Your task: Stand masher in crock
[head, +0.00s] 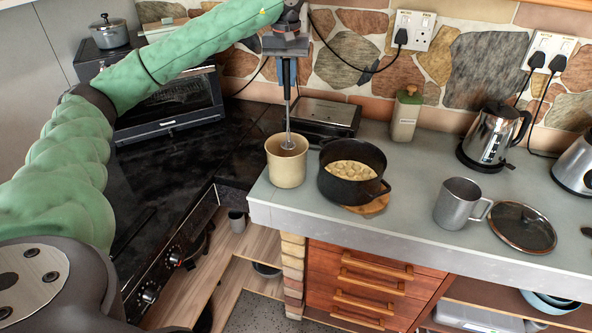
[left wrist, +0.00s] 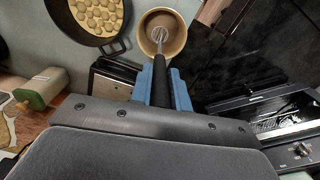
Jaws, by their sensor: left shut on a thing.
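The cream crock (head: 286,170) stands upright near the left front corner of the grey worktop, its mouth open upward. My left gripper (head: 287,72) is high above it, pointing down, shut on the dark handle of the masher (head: 288,112). The masher hangs upright, and its metal head shows within the crock's mouth. How deep the head sits, and whether it touches the crock, I cannot tell. In the left wrist view, the blue fingers of the left gripper (left wrist: 163,92) clasp the masher handle (left wrist: 160,75), with the head over the crock opening (left wrist: 176,45). My right gripper is out of view.
A black pot (head: 338,190) of pale round pieces stands close right of the crock on a wooden trivet (head: 372,207). A flat dark appliance (head: 327,114) is behind. A metal mug (head: 458,205), glass lid (head: 522,227) and kettle (head: 490,135) stand farther right. The black hob (head: 165,190) lies left.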

